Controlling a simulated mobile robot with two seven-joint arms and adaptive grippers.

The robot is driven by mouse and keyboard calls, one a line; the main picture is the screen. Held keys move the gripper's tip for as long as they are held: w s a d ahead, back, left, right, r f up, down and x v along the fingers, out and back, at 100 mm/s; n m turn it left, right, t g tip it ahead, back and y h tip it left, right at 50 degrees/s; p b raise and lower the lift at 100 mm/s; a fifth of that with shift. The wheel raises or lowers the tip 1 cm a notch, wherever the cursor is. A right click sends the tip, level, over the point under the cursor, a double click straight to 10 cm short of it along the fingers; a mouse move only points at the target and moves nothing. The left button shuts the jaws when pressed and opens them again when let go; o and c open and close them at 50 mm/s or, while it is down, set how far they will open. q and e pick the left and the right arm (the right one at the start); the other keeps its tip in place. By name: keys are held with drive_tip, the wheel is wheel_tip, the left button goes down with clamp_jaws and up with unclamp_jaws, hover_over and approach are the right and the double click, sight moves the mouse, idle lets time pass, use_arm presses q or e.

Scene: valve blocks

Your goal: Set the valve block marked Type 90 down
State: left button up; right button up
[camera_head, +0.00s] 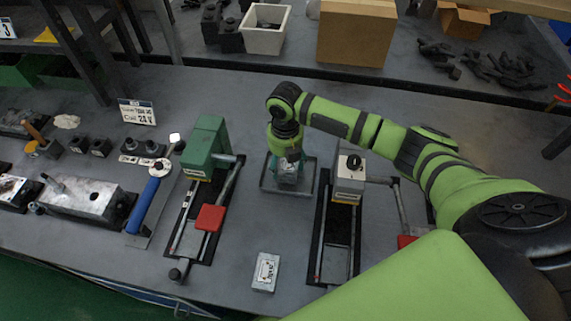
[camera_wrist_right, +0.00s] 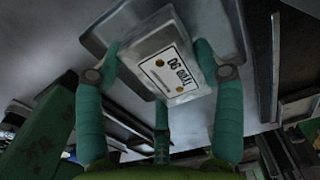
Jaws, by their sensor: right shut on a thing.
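The valve block marked Type 90 (camera_wrist_right: 160,65) is a grey block with a white label, seen in the right wrist view. My right gripper (camera_wrist_right: 165,80) has teal fingers and is shut around it. In the head view the right gripper (camera_head: 288,163) points down over a shallow grey tray (camera_head: 265,187), with the block (camera_head: 288,177) between its fingers. The tray (camera_wrist_right: 93,32) also shows behind the block in the wrist view. I cannot tell whether the block touches the tray floor. My left gripper is not in view.
Another labelled block (camera_head: 265,272) lies at the table's front. A green press (camera_head: 207,145) with a red handle stands left of the tray, and a grey press (camera_head: 348,180) stands right. A blue-handled tool (camera_head: 148,198) lies farther left. Bare table lies in front of the tray.

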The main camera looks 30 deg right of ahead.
sight(285, 163)
drive_tip(key=shift+f, duration=0.95)
drive_tip(key=shift+f, duration=0.1)
drive_tip(key=o, duration=1.5)
wheel_tip(285, 163, up, 12)
drive_tip(key=shift+r+b, duration=0.15)
drive_tip(key=shift+b, duration=0.5)
